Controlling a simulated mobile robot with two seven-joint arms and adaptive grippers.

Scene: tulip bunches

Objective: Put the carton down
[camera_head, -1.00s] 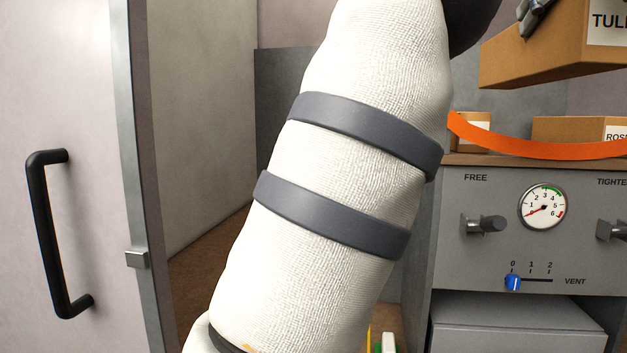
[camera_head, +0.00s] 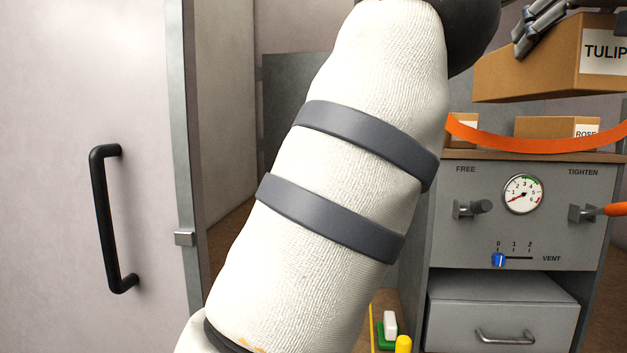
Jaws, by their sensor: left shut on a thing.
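The carton (camera_head: 530,75) is a brown box with a white label reading "TULIP", at the upper right of the head view. My left gripper (camera_head: 540,27) is shut on the carton at its upper edge, and its fingers show partly at the top of the picture. The carton hangs in the air above the wooden top of a grey cabinet, with a gap below it. My left arm fills the middle of the view. My right gripper does not show.
A smaller carton labelled "ROSE" (camera_head: 545,127) and another small box (camera_head: 463,128) stand on the grey cabinet (camera_head: 450,235). An orange band (camera_head: 535,147) sags across its front edge. The cabinet has knobs, a gauge (camera_head: 523,194) and a drawer (camera_head: 500,305). A door with a black handle (camera_head: 103,220) is at left.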

